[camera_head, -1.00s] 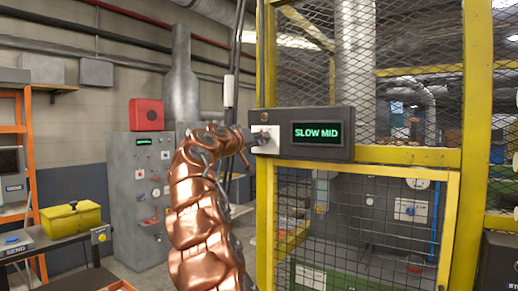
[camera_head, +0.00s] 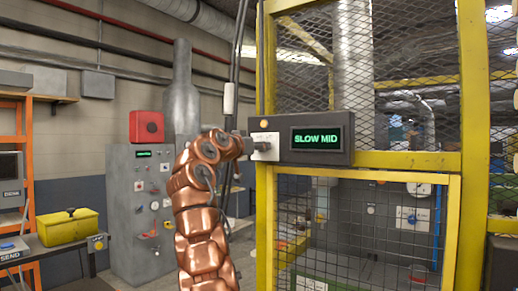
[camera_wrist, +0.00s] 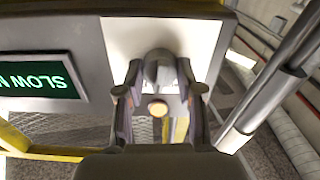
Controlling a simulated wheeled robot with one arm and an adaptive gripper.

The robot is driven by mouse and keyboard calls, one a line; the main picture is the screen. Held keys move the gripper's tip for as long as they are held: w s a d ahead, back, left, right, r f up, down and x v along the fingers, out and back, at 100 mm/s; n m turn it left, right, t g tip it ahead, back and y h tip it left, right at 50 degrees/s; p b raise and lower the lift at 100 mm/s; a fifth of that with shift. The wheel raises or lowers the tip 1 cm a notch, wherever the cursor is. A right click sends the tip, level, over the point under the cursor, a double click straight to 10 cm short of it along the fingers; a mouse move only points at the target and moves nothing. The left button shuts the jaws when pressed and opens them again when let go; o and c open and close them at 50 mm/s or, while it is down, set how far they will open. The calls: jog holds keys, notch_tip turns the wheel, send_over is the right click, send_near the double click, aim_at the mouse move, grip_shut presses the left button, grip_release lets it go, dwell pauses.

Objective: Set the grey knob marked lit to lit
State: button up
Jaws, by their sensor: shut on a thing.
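A dark control box (camera_head: 345,155) on the yellow frame has a display (camera_head: 316,139) reading "SLOW MID" in green. At its left end is a white plate (camera_head: 265,155). In the wrist view a grey knob (camera_wrist: 160,66) stands out from this white plate (camera_wrist: 118,38), and the display (camera_wrist: 40,76) shows upside down. My gripper (camera_wrist: 160,80) has one finger on each side of the knob and is shut on it. In the head view my gripper (camera_head: 250,146) is at the plate and hides most of the knob. No "lit" marking is readable.
A small round amber part (camera_wrist: 157,108) lies just below the knob in the wrist view. A yellow mesh cage (camera_head: 365,215) stands below the box. A grey cabinet (camera_head: 150,215) with knobs and a red box (camera_head: 146,126) on top stands at the left. A yellow box (camera_head: 68,228) sits on a bench.

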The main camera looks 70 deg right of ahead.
jog(key=shift+m+p, duration=0.65)
jog(key=shift+m, duration=1.55)
jog(key=o, duration=1.1)
jog(key=shift+o, duration=0.2)
jog(key=shift+a, duration=0.1)
jog(key=v, duration=1.1)
jog(key=shift+a, duration=0.3)
